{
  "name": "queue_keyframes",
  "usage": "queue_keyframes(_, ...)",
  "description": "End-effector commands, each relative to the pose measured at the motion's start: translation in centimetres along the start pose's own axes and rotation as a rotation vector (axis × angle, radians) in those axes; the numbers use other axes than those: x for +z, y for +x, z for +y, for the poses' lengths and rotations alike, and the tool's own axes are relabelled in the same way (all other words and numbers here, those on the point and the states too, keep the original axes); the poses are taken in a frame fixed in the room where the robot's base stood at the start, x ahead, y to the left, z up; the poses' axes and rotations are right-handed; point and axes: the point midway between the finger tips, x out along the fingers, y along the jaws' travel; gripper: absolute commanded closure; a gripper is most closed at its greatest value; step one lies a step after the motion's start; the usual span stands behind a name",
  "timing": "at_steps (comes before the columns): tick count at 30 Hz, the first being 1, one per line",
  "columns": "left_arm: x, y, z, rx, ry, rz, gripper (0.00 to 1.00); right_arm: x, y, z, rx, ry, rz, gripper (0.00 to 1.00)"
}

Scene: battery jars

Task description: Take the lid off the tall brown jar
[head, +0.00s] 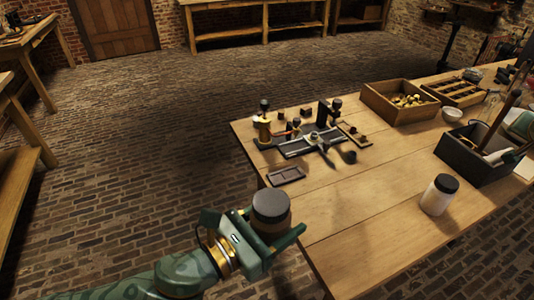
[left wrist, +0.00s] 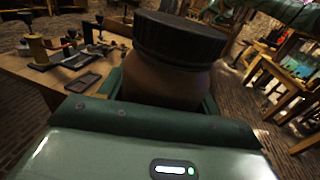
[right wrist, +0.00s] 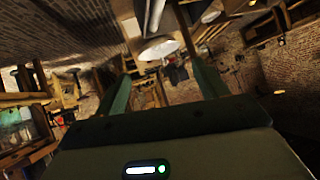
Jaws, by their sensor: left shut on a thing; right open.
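The brown jar (left wrist: 165,83) with its dark ribbed lid (left wrist: 180,38) is between the fingers of my left gripper (left wrist: 165,95), which is shut on its body. In the head view the jar's dark lid (head: 271,203) sits on top, and the jar looks nearly upright, held in the air beside the table's left edge. My left gripper (head: 265,232) hides much of its lower part. My right gripper (right wrist: 162,85) is open and empty in the right wrist view; it does not show in the head view.
A white jar with a black lid (head: 440,194) stands on the table (head: 350,245) at right, near a dark box (head: 480,160) of tools. Brass-and-black apparatus (head: 312,143), a small tray (head: 287,176) and a wooden crate (head: 400,102) stand further back. The table's front middle is clear.

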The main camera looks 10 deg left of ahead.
Motion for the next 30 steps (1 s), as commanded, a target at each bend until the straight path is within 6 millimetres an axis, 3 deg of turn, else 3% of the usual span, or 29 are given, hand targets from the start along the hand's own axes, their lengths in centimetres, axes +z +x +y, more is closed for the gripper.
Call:
queue_keyframes(1,0.1,0.0,0.0,0.000,0.000,-0.001,1.00,0.2,-1.3,-2.9,-0.043,0.030,-0.030,0.28)
queue_keyframes(6,0.1,0.0,0.0,0.000,0.000,-0.001,1.00,2.4,-6.1,-11.7,-0.170,0.105,-0.171,0.28)
queue_keyframes(11,0.1,0.0,0.0,0.000,0.000,-0.001,1.00,5.3,-11.7,-19.0,-0.269,0.124,-0.317,0.28)
queue_keyframes(15,0.1,0.0,0.0,0.000,0.000,-0.001,1.00,8.2,-17.4,-24.3,-0.335,0.107,-0.447,0.28)
queue_keyframes(21,0.1,0.0,0.0,0.000,0.000,-0.002,1.00,13.1,-26.8,-30.0,-0.393,0.026,-0.633,0.28)
queue_keyframes(24,0.1,0.0,0.0,0.000,0.000,-0.002,1.00,15.9,-31.9,-31.7,-0.400,-0.040,-0.721,0.28)
queue_keyframes(30,0.1,0.0,0.0,0.000,0.000,-0.002,1.00,21.9,-42.0,-32.5,-0.356,-0.224,-0.872,0.28)
